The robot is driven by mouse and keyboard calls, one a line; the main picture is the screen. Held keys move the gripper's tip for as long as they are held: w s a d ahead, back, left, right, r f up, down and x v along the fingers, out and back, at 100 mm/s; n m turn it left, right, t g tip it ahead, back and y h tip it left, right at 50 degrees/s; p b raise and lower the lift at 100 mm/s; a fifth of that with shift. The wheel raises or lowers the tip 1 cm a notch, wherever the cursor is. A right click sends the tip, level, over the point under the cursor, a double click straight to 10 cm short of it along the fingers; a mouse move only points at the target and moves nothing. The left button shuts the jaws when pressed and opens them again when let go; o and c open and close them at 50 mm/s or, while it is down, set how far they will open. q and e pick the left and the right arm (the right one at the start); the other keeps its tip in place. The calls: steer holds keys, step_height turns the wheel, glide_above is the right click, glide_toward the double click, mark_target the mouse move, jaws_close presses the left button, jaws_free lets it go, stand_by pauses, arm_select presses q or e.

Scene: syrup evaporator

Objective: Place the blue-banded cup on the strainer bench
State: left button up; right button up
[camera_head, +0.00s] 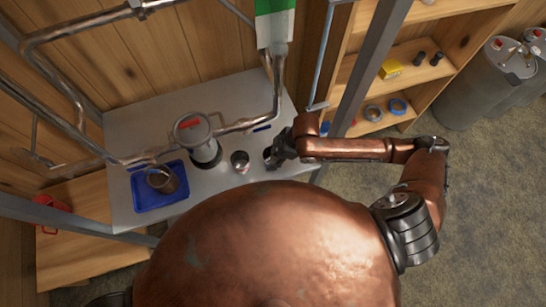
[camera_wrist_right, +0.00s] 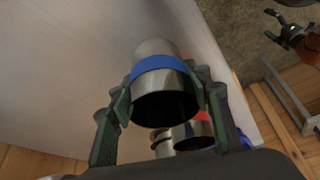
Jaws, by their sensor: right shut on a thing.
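The blue-banded cup (camera_wrist_right: 165,78) is a metal cup with a blue band, between the two fingers of my right gripper (camera_wrist_right: 160,105) in the right wrist view. In the head view my right gripper (camera_head: 274,157) is over the right end of the grey metal bench (camera_head: 135,118), shut on this cup, which is mostly hidden by the fingers. I cannot tell whether its base touches the bench. A second metal cup (camera_head: 240,160) stands just left of the gripper; in the wrist view a red-banded cup (camera_wrist_right: 190,133) shows behind the held one.
A blue tray (camera_head: 143,207) with a brown metal pot (camera_head: 163,180) sits on the bench's left. A round-topped metal vessel (camera_head: 205,150) stands mid-bench beneath pipes (camera_head: 240,126). A grey post (camera_head: 370,65) and wooden shelf (camera_head: 350,128) are close to my right arm.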

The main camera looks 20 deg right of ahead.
steer(key=shift+f, duration=0.1)
steer(key=o, duration=1.2)
steer(key=shift+c, duration=0.2)
steer(key=v, duration=1.2)
steer(key=shift+p, duration=0.45)
steer(key=shift+s, duration=0.15)
